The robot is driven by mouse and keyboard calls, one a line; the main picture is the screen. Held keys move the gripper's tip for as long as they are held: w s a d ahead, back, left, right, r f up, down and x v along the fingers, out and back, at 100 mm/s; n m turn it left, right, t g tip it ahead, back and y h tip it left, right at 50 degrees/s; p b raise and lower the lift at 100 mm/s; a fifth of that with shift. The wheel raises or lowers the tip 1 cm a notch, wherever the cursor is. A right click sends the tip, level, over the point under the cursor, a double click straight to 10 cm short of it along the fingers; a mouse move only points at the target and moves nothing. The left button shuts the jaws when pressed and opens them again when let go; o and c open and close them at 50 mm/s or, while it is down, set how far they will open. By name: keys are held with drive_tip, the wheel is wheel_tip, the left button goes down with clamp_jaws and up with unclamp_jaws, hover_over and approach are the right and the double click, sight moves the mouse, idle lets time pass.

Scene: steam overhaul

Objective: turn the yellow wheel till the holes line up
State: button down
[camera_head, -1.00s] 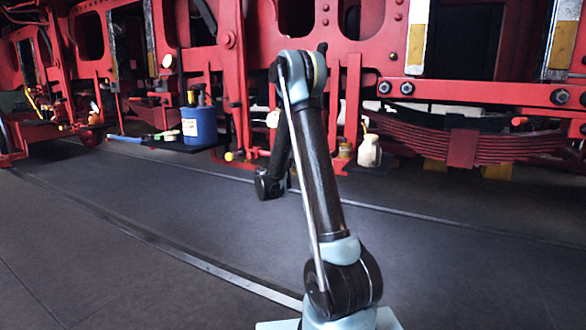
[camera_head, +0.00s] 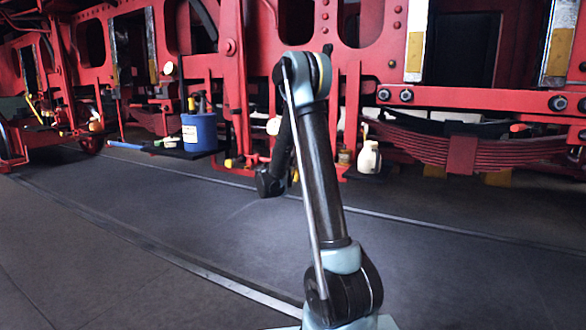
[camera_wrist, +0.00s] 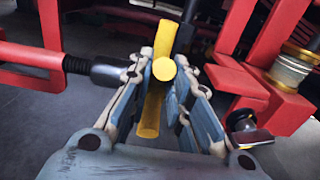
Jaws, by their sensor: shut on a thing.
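In the wrist view, the yellow wheel (camera_wrist: 150,112) shows nearly edge-on as a narrow yellow band with a round yellow end (camera_wrist: 164,69) at its middle. My gripper (camera_wrist: 163,75) has its two fingers on either side of the yellow part and is shut on it. A dark shaft with a grey collar (camera_wrist: 108,73) comes in from the left, close to the left finger. I cannot make out the holes. In the head view my gripper is hidden, and only small yellow bits (camera_head: 235,163) show left of my arm.
Red frame parts (camera_wrist: 262,85) stand close to the right of my gripper, with a brass-coloured fitting (camera_wrist: 290,70). In the head view, a blue container (camera_head: 200,132) and a white bottle (camera_head: 369,158) stand by the red frame. The dark floor (camera_head: 130,215) in front is clear.

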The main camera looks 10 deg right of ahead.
drive_tip(key=shift+w+d+r, duration=0.15)
drive_tip(key=shift+r, duration=0.05)
drive_tip(key=shift+f, duration=0.1)
idle(0.4)
drive_tip(key=c, duration=1.8)
unclamp_jaws()
drive_tip(key=o, duration=0.4)
drive_tip(key=shift+f, duration=0.2)
drive_tip(key=shift+c, duration=0.2)
drive_tip(key=shift+r, duration=0.1)
drive_tip(key=v, duration=0.6)
